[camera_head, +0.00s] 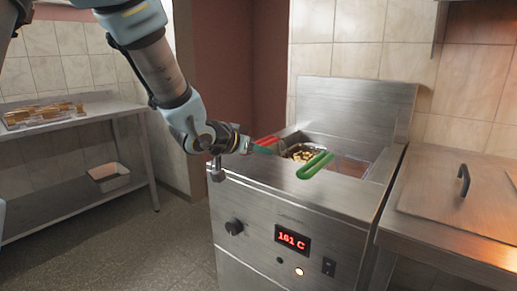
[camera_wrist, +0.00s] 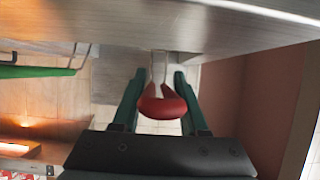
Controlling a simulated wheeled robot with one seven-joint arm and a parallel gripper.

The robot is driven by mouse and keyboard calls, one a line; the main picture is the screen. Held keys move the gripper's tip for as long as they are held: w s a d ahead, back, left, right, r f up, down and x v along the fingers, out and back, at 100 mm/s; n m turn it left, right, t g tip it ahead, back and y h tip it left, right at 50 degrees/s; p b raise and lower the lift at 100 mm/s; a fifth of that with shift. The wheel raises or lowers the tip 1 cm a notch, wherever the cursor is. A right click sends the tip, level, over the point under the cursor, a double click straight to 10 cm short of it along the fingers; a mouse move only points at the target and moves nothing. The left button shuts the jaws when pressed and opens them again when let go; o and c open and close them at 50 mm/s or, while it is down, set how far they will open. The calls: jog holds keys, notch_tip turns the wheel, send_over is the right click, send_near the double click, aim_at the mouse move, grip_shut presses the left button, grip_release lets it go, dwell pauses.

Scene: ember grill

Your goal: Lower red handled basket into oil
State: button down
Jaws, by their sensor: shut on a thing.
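The red handle (camera_head: 267,141) of a basket sticks out over the front left rim of the steel fryer (camera_head: 262,180). My gripper (camera_head: 262,148) is shut on this handle at the fryer's front edge. In the wrist view the red handle (camera_wrist: 163,104) lies between the two dark green fingers of my gripper (camera_wrist: 160,82), with its metal rod running toward the fryer. Yellowish pieces of food (camera_head: 303,154) show inside the fryer well, behind the handles. How deep the basket sits, and the oil around it, are hard to make out.
A green handle (camera_head: 315,165) sticks out to the right of the red one; it also shows in the wrist view (camera_wrist: 36,71). The fryer display (camera_head: 291,240) reads 161 C. A lidded steel counter (camera_head: 460,205) stands at right, a shelf rack (camera_head: 75,125) at left.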

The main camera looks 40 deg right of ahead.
jog(key=shift+f+b, duration=0.55)
jog(key=shift+f, duration=0.1)
jog(key=c, duration=0.8)
grip_release()
jog(key=o, duration=0.4)
jog(key=shift+o, duration=0.2)
jog(key=v, duration=1.1)
jog(key=shift+p, duration=0.3)
